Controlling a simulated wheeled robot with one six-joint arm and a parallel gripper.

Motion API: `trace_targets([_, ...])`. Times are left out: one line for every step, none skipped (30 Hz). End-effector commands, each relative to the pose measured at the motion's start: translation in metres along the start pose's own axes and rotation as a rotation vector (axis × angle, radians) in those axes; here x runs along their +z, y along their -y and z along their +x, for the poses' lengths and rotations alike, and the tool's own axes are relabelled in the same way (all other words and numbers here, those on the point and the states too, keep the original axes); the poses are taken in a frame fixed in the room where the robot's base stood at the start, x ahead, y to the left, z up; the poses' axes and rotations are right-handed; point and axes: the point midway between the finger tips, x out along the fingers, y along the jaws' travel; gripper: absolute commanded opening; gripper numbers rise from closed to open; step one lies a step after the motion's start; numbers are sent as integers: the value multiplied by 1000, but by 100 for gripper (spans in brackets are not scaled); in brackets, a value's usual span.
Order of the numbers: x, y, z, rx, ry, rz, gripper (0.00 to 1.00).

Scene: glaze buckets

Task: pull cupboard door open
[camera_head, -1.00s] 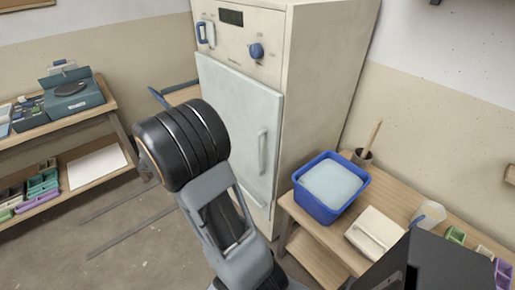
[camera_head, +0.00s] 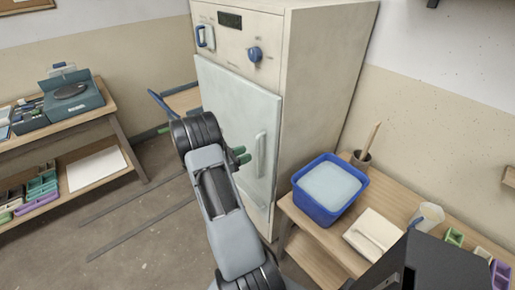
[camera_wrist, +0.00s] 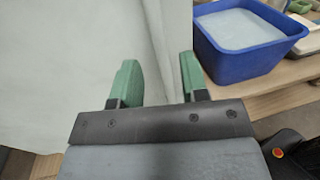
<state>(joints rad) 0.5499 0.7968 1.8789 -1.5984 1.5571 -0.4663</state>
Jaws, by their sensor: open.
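The cupboard (camera_head: 325,95) is a tall cream cabinet with a pale grey-green door (camera_head: 228,100) on its front. The door looks shut. A pale vertical handle (camera_head: 260,156) runs along the door's right side. My gripper (camera_head: 241,155) is open in front of the door, with its green fingertips just left of the handle in the head view. In the wrist view my gripper (camera_wrist: 160,80) points at the pale door (camera_wrist: 70,60), with a vertical edge showing between the fingers. I cannot tell whether the handle lies between them or whether they touch anything.
A blue tub (camera_head: 322,190) with pale contents stands on a wooden table (camera_head: 397,192) right of the cupboard. A white lidded box (camera_head: 373,232) and a cup with a stick (camera_head: 362,158) are beside it. Shelving (camera_head: 90,120) stands at left. Floor between is mostly clear.

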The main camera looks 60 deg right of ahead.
Motion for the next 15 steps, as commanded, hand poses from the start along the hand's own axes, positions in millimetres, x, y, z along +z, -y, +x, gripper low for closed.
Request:
trace_targets([2, 1, 10, -4, 0, -1, 41])
trace_targets([2, 1, 15, -5, 0, 0, 41])
trace_targets([1, 1, 22, -3, -1, -1, 41])
trace_targets([1, 1, 26, -4, -1, -1, 41])
trace_targets([1, 1, 31, -3, -1, -1, 41])
trace_targets([1, 1, 36, -3, 0, -1, 41])
trace_targets([1, 1, 40, -3, -1, -1, 41])
trace_targets([1, 0, 43, -3, -1, 0, 41])
trace_targets([1, 0, 47, -2, -1, 0, 41])
trace_targets([1, 0, 50, -1, -1, 0, 41])
trace_targets([1, 0, 52, -1, -1, 0, 41])
trace_targets([0, 0, 55, -1, -2, 0, 41])
trace_targets([0, 0, 56, -1, -2, 0, 41])
trace_targets([0, 0, 57, -1, -2, 0, 41])
trace_targets([0, 0, 59, 0, -2, 0, 41])
